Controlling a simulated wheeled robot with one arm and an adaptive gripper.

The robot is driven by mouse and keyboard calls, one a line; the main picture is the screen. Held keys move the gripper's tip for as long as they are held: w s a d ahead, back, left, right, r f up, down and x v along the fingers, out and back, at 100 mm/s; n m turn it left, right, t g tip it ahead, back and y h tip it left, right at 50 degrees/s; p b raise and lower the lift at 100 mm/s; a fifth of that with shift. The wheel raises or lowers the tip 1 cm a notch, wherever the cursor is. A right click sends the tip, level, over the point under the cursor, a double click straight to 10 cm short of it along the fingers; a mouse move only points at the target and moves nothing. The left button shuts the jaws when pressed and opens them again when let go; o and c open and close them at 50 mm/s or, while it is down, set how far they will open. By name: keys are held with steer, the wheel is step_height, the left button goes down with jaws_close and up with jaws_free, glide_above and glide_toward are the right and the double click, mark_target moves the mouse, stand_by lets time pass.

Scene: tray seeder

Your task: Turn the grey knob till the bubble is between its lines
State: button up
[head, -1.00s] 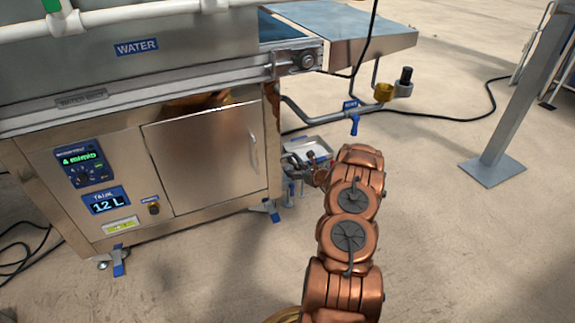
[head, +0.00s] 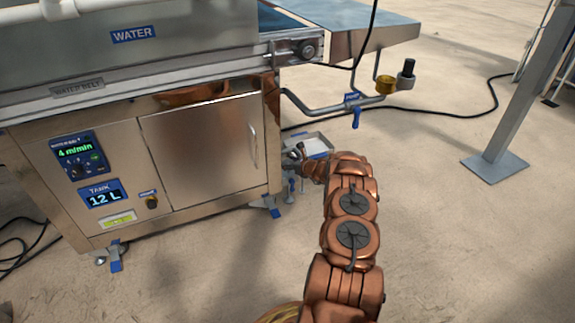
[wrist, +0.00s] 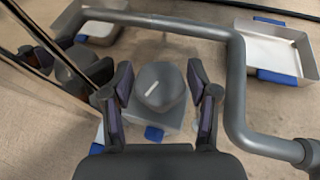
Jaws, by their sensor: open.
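The grey knob (wrist: 158,86) shows in the wrist view as a round top with a short white line on it. My gripper (wrist: 160,80) is open, with one finger at the left and one at the right of the knob. I cannot tell whether the fingers touch it. In the head view my gripper (head: 299,164) is low at the right end of the steel machine, and the knob is too small to make out. A small yellow-green strip (head: 117,221) on the machine's front may be the bubble level; no bubble or lines can be read.
A grey pipe (wrist: 236,75) bends close around the right and far side in the wrist view. Shallow trays (wrist: 270,47) lie beyond it. The machine's steel side is close on the left. A blue-handled valve (head: 355,116) hangs above, right of my gripper.

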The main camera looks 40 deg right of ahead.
steer(key=shift+w, duration=0.1)
steer(key=c, duration=0.9)
steer(key=shift+w+r+m+h+p, duration=0.15)
steer(key=shift+r+m+h+p, duration=0.15)
steer(key=shift+p, duration=0.6)
steer(key=shift+f+m+h+p, duration=0.15)
steer(key=shift+m+h+p, duration=0.35)
steer(key=shift+h+p, duration=0.15)
steer(key=shift+d+m+g+h+b, duration=0.1)
steer(key=shift+m+g+h+b, duration=0.35)
steer(key=shift+m+h, duration=0.6)
steer(key=shift+s+f+m+h+b, duration=0.1)
steer(key=shift+s+m+h+b, duration=0.15)
steer(key=shift+m+h+b, duration=0.3)
steer(key=shift+g, duration=0.25)
steer(key=o, duration=0.9)
